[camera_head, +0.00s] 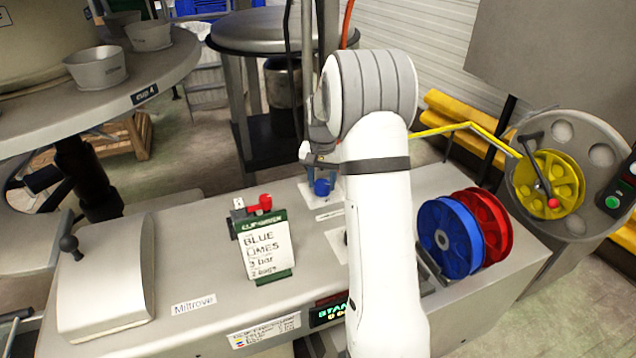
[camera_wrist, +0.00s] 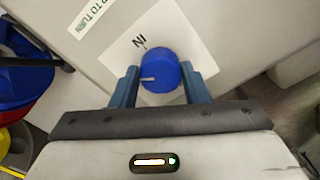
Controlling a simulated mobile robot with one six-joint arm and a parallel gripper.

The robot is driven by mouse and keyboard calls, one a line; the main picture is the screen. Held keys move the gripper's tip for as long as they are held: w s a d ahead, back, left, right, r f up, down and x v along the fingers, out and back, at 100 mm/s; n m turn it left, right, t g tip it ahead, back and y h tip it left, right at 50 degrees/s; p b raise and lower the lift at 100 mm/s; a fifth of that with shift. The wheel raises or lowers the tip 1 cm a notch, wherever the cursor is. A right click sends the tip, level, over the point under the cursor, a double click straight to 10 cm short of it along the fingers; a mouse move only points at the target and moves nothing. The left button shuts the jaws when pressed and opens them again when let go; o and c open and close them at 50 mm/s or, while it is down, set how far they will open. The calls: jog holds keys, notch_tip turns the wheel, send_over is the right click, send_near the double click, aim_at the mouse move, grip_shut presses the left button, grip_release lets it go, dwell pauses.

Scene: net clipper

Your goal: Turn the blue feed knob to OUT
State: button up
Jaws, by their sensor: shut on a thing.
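The blue feed knob (camera_head: 322,188) stands on top of the grey machine. In the wrist view the knob (camera_wrist: 160,68) sits on a white label plate (camera_wrist: 205,62) with the word IN printed at its upper left. A short pale line on the knob points left in that view, not at the word IN. No OUT mark can be read; part of the plate is hidden by the knob and my gripper. My gripper (camera_wrist: 160,88) is shut on the knob, one blue-grey finger on each side. In the head view my gripper (camera_head: 321,168) comes down over the knob.
A red lever switch (camera_head: 262,203) and a green-headed "BLUE LIMES" card (camera_head: 268,250) stand left of my arm. Blue (camera_head: 446,238) and red (camera_head: 488,222) reels stand to the right, with a yellow reel (camera_head: 550,182) beyond. A black-knobbed cover (camera_head: 110,280) is at the front left.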

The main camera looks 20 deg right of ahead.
jog(key=n, duration=0.6)
jog(key=shift+w+d+r+b, duration=0.15)
jog(key=shift+w+b, duration=0.05)
jog(key=shift+b, duration=0.2)
jog(key=n, duration=0.6)
jog(key=shift+n, duration=0.4)
jog(key=n+b, duration=0.1)
jog(key=n, duration=1)
jog(key=shift+n, duration=0.4)
jog(key=o, duration=0.8)
jog(key=shift+a, duration=0.2)
jog(key=shift+o, duration=0.9)
jog(key=shift+d, duration=0.1)
